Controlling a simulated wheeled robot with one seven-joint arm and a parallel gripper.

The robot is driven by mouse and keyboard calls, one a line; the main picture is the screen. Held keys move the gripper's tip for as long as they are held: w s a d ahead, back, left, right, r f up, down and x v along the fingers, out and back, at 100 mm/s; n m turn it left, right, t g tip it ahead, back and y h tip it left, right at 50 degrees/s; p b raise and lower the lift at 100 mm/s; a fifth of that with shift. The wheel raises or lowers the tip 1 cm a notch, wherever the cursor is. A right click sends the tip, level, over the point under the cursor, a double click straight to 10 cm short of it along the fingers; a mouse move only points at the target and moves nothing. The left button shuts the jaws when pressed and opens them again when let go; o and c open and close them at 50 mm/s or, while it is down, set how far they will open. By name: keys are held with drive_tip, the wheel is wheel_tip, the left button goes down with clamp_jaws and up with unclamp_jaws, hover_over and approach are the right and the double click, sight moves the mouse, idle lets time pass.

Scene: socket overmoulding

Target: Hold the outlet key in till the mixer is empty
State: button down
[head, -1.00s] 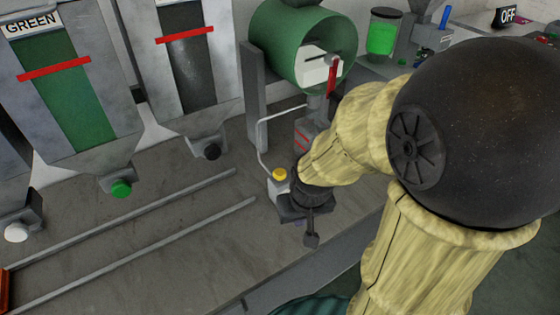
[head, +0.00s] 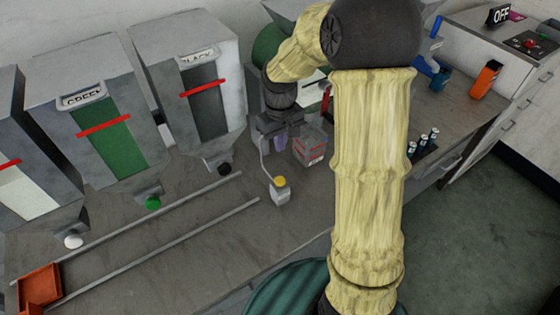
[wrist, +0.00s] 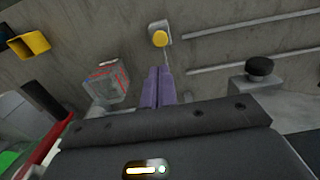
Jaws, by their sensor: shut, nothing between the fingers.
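The yellow outlet key (head: 280,182) sits on a small grey box on the bench, with a thin cable rising from it. It also shows in the wrist view (wrist: 160,38). My gripper (head: 280,144) is above and behind the key, apart from it. Its purple fingers (wrist: 158,88) are together with nothing between them. The green mixer drum (head: 268,46) is mostly hidden behind my arm, and its inside cannot be seen. A clear cup with red marks (head: 310,150) stands right of my gripper, and also shows in the wrist view (wrist: 107,84).
The green hopper (head: 85,135) and black hopper (head: 190,75) stand left, with knobs below. Two rails (head: 160,255) run along the bench to an orange tray (head: 40,287). Small bottles (head: 423,142) and an orange item (head: 485,80) are at right. An OFF sign (head: 499,15) stands behind.

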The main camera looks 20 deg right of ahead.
sight(280, 180)
drive_tip(key=shift+a, duration=0.1)
drive_tip(key=shift+f, duration=0.1)
wheel_tip(280, 180, down, 14)
drive_tip(key=shift+r+p, duration=0.25)
drive_tip(key=shift+p, duration=0.7)
drive_tip(key=shift+f, duration=0.15)
